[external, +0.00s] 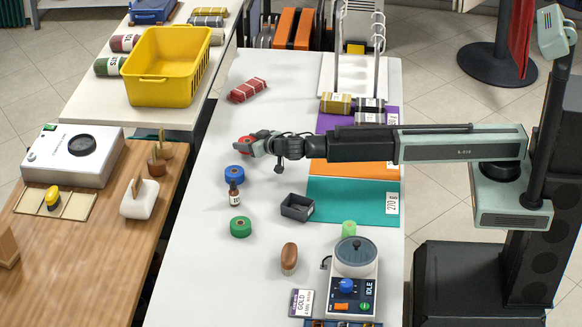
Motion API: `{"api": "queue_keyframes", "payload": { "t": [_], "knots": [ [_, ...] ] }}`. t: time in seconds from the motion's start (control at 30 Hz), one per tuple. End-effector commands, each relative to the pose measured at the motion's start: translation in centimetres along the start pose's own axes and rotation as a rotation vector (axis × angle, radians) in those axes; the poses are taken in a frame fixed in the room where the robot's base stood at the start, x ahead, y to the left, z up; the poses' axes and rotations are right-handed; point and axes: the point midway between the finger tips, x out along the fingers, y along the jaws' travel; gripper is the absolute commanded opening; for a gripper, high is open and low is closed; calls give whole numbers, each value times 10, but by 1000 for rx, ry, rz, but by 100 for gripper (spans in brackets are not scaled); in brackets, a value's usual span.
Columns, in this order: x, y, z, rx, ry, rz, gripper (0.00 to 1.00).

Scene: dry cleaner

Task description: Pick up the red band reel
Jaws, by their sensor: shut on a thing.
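My gripper (262,146) reaches in from the right over the white table. It is shut on the red band reel (244,144), which shows only in part at the jaws. The rest of the reel is hidden behind the gripper. Whether the reel is clear of the table or touching it, I cannot tell. A blue reel (234,175) lies on the table just in front of the gripper, and a green reel (240,227) lies further toward the front.
A small brown bottle (233,195) stands close to the blue reel. A black tray (297,207), a brown brush (289,257) and a device with a round lid (355,262) are nearer the front. A red roll (247,90) lies behind. The table's left strip is mostly clear.

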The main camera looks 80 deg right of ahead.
Motion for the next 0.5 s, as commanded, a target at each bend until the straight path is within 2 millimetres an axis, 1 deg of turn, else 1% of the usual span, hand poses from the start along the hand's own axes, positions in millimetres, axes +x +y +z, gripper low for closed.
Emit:
{"api": "queue_keyframes", "payload": {
  "t": [0.03, 0.1, 0.13, 0.2, 0.27, 0.37, 0.5],
  "knots": [
    [-5, 0, -12, 0, 0, 0, 15],
    [-9, 0, -22, 0, 0, 0, 15],
    [-12, 3, -20, 0, 0, 0, 15],
    [-24, 15, -11, 0, 0, 0, 15],
    [-35, 24, -8, 0, 0, 0, 15],
    [-54, 40, -2, 0, 0, 0, 15],
    [-86, 64, 7, 0, 0, -1, 15]
  ]
}}
